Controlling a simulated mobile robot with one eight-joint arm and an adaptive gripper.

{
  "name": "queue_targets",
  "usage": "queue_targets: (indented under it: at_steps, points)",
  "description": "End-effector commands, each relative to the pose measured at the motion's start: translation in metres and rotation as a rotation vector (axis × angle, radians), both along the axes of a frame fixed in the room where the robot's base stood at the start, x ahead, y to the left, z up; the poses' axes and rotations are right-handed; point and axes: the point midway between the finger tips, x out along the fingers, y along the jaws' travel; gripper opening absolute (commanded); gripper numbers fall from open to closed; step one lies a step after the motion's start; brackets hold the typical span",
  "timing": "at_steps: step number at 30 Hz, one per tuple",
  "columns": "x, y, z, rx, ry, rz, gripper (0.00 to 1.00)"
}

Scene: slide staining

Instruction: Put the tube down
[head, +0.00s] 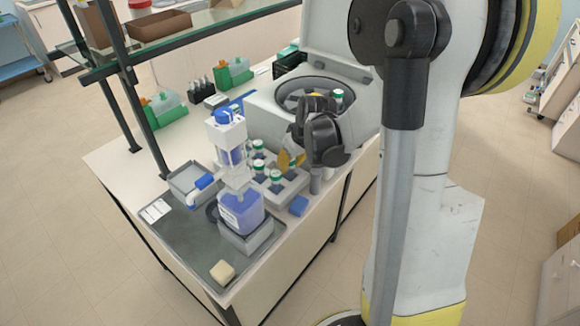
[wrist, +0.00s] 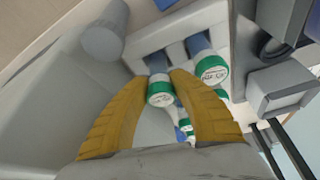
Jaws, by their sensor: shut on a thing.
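My gripper (wrist: 158,80) has its yellow fingers closed around a tube with a green and white cap (wrist: 159,96) and a blue body. The tube is at or over the white rack (wrist: 147,42); I cannot tell whether it rests in a slot. In the head view, my gripper (head: 289,160) is low over the right side of the rack (head: 290,192) and hides part of it. Another capped tube (wrist: 209,72) stands in the rack just right of the held one. Several more tubes stand in the rack in the head view.
The open centrifuge (head: 262,106) stands right behind the rack, with a capped tube (head: 338,96) showing in it. A grey cylinder (wrist: 103,41) is beside the rack.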

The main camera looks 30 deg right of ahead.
Motion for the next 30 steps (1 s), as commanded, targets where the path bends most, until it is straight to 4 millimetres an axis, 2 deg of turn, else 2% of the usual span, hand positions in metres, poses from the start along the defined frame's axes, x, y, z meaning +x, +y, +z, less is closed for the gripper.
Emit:
queue_targets:
  at_steps: [6,15,16,17,26,30]
  points:
    - [0.0,0.0,0.0,0.0,0.0,0.0,0.0]
    - [0.0,0.0,-0.009,0.0,0.0,0.0,0.0]
    - [0.0,0.0,-0.009,0.0,0.0,0.0,0.27]
    - [0.0,0.0,-0.009,0.0,0.0,0.0,0.33]
    - [0.0,0.0,-0.007,0.0,0.0,0.0,0.33]
    - [0.0,0.0,0.004,0.0,0.0,0.0,0.33]
